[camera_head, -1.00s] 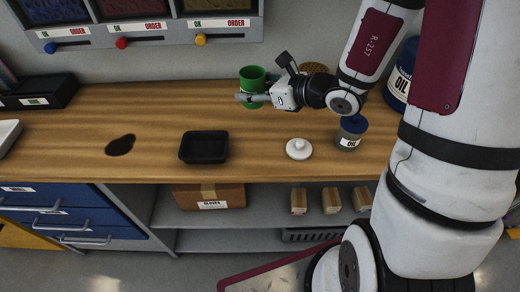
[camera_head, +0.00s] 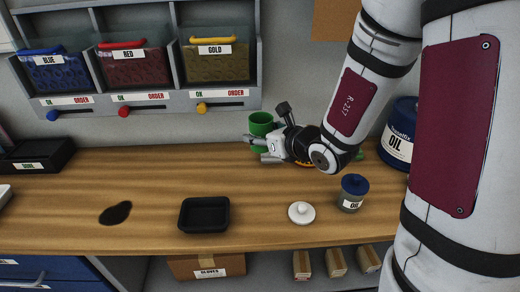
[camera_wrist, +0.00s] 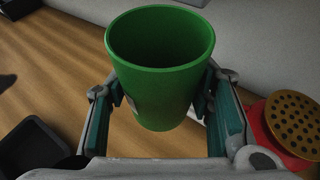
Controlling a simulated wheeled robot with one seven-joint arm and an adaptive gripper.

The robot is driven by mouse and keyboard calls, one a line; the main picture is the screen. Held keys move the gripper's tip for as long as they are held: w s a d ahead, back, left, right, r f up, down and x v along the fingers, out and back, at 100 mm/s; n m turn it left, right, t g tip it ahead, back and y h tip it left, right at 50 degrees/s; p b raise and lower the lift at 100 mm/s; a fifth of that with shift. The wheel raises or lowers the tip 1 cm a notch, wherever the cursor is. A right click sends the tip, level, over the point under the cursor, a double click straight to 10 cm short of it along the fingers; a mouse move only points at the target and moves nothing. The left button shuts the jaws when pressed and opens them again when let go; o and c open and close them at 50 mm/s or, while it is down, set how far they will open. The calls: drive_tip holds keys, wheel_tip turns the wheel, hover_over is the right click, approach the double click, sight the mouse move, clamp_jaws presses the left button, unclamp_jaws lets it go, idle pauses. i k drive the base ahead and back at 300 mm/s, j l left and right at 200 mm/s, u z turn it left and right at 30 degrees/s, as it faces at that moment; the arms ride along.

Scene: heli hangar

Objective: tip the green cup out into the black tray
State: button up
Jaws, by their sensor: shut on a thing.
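The green cup (camera_head: 261,126) is upright in my gripper (camera_head: 262,148), above the back part of the wooden counter. In the wrist view the cup (camera_wrist: 160,85) stands between the two fingers, which press on its sides. I see into its mouth, but the bottom and any contents are hidden. The black tray (camera_head: 204,229) sits on the counter nearer the front, lower left of the cup, and looks empty. Part of the tray (camera_wrist: 38,128) also shows at the left edge of the wrist view.
A white knobbed lid (camera_head: 302,214) and an oil jar (camera_head: 352,193) stand right of the tray. A dark spot (camera_head: 116,213) lies to its left. A red item with a perforated top (camera_wrist: 292,122) is right of my gripper. Dispenser bins (camera_head: 135,68) hang behind. The counter between cup and tray is clear.

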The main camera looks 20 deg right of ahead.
sight(206, 216)
drive_tip(key=l+u, duration=0.1)
drive_tip(key=u, duration=1.35)
drive_tip(key=k+u, duration=0.3)
drive_tip(key=k+l, duration=0.05)
